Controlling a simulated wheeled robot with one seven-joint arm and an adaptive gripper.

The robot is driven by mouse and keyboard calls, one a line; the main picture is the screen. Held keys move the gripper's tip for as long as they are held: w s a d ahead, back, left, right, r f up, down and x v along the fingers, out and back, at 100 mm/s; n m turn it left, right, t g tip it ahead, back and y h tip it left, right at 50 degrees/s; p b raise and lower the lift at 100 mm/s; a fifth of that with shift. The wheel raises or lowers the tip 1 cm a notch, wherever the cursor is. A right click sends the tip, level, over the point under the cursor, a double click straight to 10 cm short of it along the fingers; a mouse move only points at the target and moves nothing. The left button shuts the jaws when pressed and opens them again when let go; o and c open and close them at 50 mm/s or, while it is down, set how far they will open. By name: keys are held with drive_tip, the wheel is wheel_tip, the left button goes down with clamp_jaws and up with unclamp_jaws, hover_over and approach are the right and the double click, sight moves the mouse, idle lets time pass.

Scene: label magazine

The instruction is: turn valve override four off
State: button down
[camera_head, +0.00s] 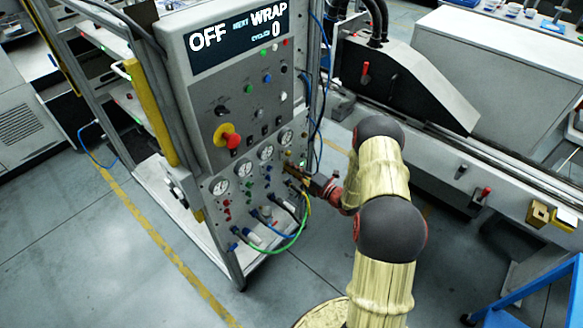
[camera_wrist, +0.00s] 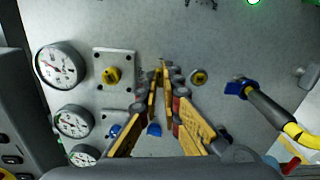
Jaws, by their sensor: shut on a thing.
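The grey control panel (camera_head: 228,120) stands upright left of my arm, with gauges and small controls on its lower part. My gripper (camera_head: 289,168) reaches its lower right side. In the wrist view my gripper (camera_wrist: 162,68) has its fingertips together at the panel face, shut on a small control that the fingers mostly hide. No label is readable, so I cannot tell its number or setting. A yellow knob on a square plate (camera_wrist: 112,75) sits left of the fingertips. A round brass-coloured fitting (camera_wrist: 198,76) sits right of them.
Round gauges (camera_wrist: 61,66) line the left of the wrist view. A blue fitting with a black and yellow hose (camera_wrist: 268,105) is at the right. Looped hoses (camera_head: 275,238) hang below. A red and yellow emergency button (camera_head: 228,137) is above the gauges. The display (camera_head: 238,35) reads OFF and WRAP.

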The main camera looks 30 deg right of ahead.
drive_tip(key=shift+s+f+n+b, duration=0.1)
drive_tip(key=shift+n+b, duration=0.95)
drive_tip(key=shift+n, duration=3)
drive_tip(key=shift+f+n+b, duration=0.1)
drive_tip(key=shift+n+b, duration=0.9)
drive_tip(key=shift+n, duration=3.05)
drive_tip(key=c, duration=2)
unclamp_jaws()
drive_tip(key=shift+r, duration=0.1)
drive_tip(key=v, duration=1.2)
